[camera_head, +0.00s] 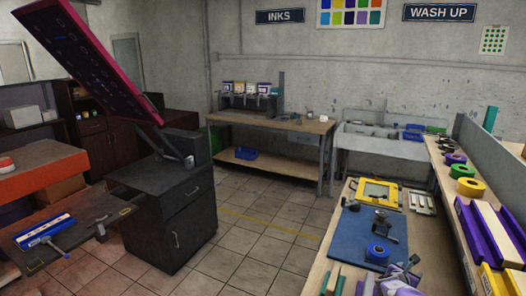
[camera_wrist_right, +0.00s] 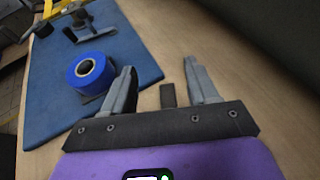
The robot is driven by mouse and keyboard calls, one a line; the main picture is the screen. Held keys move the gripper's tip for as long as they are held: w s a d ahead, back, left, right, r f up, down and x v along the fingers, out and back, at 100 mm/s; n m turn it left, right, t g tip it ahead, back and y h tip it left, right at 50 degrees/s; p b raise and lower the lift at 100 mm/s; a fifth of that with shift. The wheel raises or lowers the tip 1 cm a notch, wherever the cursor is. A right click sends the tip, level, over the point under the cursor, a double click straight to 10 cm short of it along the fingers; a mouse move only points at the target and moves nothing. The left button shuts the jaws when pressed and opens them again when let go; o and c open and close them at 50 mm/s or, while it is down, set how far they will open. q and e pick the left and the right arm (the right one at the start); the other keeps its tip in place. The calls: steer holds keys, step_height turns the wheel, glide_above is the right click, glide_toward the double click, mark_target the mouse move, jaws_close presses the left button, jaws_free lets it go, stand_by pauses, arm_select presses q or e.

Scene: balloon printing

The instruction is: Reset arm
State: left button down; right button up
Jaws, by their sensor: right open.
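My right gripper (camera_head: 402,275) is at the bottom right of the head view, over the near end of the workbench. In the right wrist view its two grey fingers (camera_wrist_right: 163,75) stand wide apart with nothing held between them. A small dark block (camera_wrist_right: 167,95) shows between the finger bases; I cannot tell whether it is part of the gripper. A blue tape roll (camera_head: 378,253) sits on the blue mat (camera_head: 350,232), left of the gripper; the roll also shows in the wrist view (camera_wrist_right: 91,72), close to the left finger. My left gripper is not in view.
A yellow frame (camera_head: 377,192) and dark metal fittings (camera_head: 381,219) lie on the mat's far part. A shelf with a yellow roll (camera_head: 470,187) and purple rails (camera_head: 477,233) borders the right. A tilted magenta-edged screen (camera_head: 88,52) rises left. Tiled floor (camera_head: 262,240) is open between benches.

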step_height(320, 180, down, 9)
steer(key=shift+f+b, duration=0.1)
steer(key=shift+b, duration=0.45)
steer(key=shift+r+p, duration=0.45)
steer(key=shift+p, duration=0.1)
steer(key=shift+f, duration=0.1)
